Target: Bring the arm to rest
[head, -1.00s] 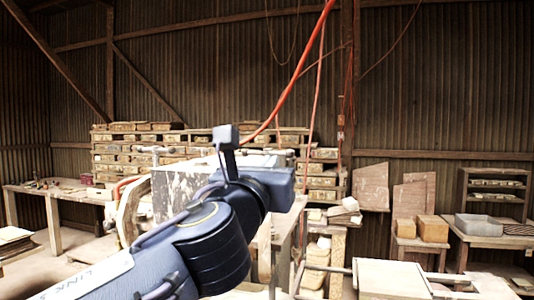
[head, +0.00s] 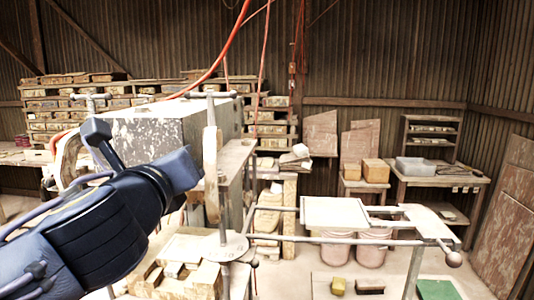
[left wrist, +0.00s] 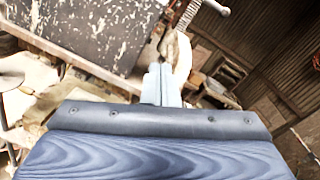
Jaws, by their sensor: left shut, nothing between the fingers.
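My left arm comes in from the left in the head view, its dark blue wrist in front of the press. The left gripper's fingertips show in the left wrist view (left wrist: 161,84); the two pale fingers are together with nothing between them. In the head view the fingers cannot be made out. The press (head: 170,128) is a big, flaking grey-white box behind my wrist; its dark, paint-chipped face also fills the upper left of the left wrist view (left wrist: 85,28). Whether my wrist touches it cannot be told. My right gripper is not in view.
A white square plate (head: 336,212) sits on metal rods right of the press, with a ball-ended rod (head: 452,260) at its right. A yellow block (head: 338,286) and a green mat (head: 437,290) lie low in front. Shelves and a bench (head: 440,178) stand at the back right.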

